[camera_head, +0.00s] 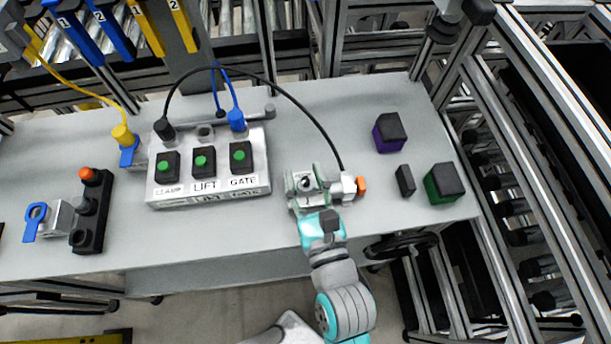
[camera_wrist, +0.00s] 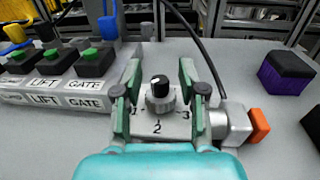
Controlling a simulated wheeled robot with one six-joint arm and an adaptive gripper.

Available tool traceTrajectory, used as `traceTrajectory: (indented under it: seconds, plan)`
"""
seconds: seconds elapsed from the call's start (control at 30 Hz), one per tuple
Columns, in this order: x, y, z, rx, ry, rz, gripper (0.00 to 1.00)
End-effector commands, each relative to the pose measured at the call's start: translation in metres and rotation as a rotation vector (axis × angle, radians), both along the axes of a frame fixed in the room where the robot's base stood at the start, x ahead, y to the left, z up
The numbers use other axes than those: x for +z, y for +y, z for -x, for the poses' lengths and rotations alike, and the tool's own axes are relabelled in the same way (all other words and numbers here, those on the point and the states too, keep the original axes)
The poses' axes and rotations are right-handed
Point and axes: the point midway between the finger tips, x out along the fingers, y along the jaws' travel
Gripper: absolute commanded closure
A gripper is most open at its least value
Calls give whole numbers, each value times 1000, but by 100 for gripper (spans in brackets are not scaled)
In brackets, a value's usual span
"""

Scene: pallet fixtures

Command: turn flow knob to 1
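My gripper (camera_wrist: 160,82) is open, with one green finger on each side of the knob and gaps between fingers and knob. In the head view my gripper (camera_head: 305,183) is over the knob's unit and hides part of it.
A grey block with an orange end (camera_head: 361,186) sits just right of my gripper. A control box (camera_head: 208,184) labelled CLAMP, LIFT and GATE stands at the left. A black cable (camera_head: 300,105) arches behind. Purple (camera_head: 390,132) and green (camera_head: 443,184) blocks lie at the right.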

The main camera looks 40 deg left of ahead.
Motion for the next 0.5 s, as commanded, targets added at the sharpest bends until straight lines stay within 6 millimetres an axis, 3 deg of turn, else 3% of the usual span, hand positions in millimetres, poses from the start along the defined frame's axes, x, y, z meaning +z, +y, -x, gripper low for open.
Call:
traceTrajectory:
  seconds: [0.27,0.5]
  plan:
    - [0,-1,1,0,-1,-1,58]
    - [-1,-20,13,-1,2,1,58]
